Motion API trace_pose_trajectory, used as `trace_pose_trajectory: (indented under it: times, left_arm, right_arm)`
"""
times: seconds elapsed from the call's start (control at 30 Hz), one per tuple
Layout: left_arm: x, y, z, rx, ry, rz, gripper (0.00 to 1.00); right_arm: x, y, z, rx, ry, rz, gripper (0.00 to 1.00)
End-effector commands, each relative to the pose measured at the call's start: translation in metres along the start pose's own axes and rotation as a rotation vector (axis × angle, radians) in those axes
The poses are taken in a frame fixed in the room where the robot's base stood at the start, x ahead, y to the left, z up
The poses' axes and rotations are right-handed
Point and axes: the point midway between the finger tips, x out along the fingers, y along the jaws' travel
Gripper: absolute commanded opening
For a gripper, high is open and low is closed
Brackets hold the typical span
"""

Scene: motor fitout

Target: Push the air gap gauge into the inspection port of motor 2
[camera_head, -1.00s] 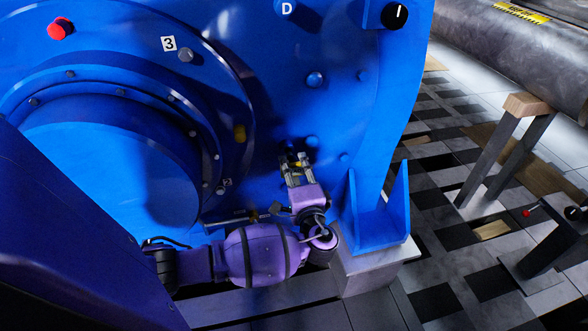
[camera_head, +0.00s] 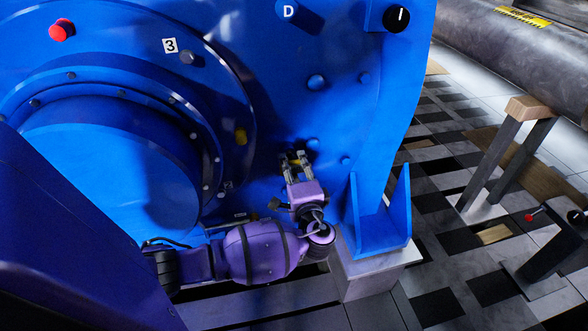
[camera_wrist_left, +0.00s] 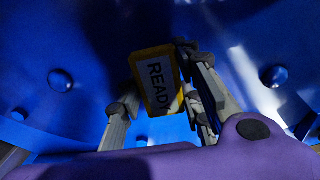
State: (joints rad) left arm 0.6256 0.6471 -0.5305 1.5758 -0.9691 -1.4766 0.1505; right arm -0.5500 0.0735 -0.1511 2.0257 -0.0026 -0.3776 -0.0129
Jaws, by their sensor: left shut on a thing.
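My left gripper (camera_head: 295,158) is in front of the lower right of the blue motor face (camera_head: 270,120), its fingertips close to the surface. It is shut on a small yellow-edged gauge (camera_wrist_left: 157,80), whose pale panel reads READY in the left wrist view. Only a bit of yellow shows between the fingers in the head view. The gauge's far end is dark and hidden, so I cannot tell whether it touches or enters a port. The inspection port itself is not clear in either view. My right gripper is not in view.
A red knob (camera_head: 62,30), a label 3 (camera_head: 170,46) and a black knob (camera_head: 396,18) sit on the motor. A blue foot bracket (camera_head: 378,215) stands right of my wrist on a pale block (camera_head: 368,272). A large grey cylinder (camera_head: 530,60) lies at the upper right.

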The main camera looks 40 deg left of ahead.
Motion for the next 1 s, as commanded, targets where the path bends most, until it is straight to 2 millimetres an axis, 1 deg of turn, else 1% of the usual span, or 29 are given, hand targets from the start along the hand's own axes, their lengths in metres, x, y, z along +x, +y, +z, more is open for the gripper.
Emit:
trace_pose_trajectory:
  times: [0.63, 0.67, 0.7, 0.8, 0.83, 1.0]
  left_arm:
    - [0.017, 0.000, 0.000, 0.000, 0.000, -0.001, 0.04]
    - [0.017, 0.000, 0.000, 0.000, 0.001, -0.001, 0.34]
    - [0.017, 0.000, 0.000, 0.000, 0.001, -0.001, 0.40]
    - [0.016, -0.001, 0.000, 0.000, 0.001, -0.001, 0.53]
    - [0.016, 0.000, 0.000, 0.000, 0.001, -0.001, 0.55]
    - [0.016, 0.000, 0.000, 0.000, 0.001, 0.000, 0.55]
  right_arm:
    - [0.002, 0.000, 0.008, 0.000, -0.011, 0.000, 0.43]
    - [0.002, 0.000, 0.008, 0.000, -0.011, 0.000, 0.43]
    - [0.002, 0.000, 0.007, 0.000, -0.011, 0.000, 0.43]
    - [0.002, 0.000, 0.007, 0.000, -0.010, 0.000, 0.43]
    - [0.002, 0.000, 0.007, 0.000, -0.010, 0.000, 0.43]
    - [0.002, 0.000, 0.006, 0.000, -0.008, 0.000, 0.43]
